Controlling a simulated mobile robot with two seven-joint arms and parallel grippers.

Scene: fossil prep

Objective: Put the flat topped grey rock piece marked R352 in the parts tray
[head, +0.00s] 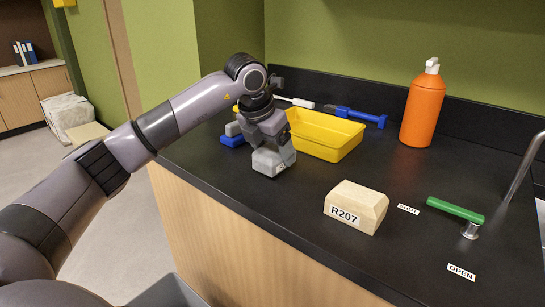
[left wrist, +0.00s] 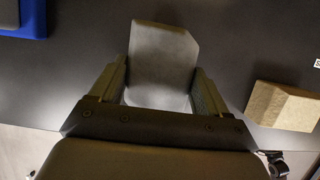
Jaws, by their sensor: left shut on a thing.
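My left gripper (head: 269,143) points down over the black counter and is shut on a grey rock piece (head: 272,162). In the left wrist view the rock piece (left wrist: 162,62) sits between the two fingers (left wrist: 160,92), its flat pale face showing and one corner cut off. I cannot tell whether the piece touches the counter. A yellow tray (head: 325,151) lies just right of and behind the gripper, its visible inside empty. My right gripper is not in view.
A tan block marked R207 (head: 356,206) sits at front right. A green-handled tap lever (head: 455,209) stands between SHUT and OPEN labels. An orange bottle (head: 422,108) and a blue tool (head: 360,116) are at the back. A blue item (head: 232,141) lies left of the gripper.

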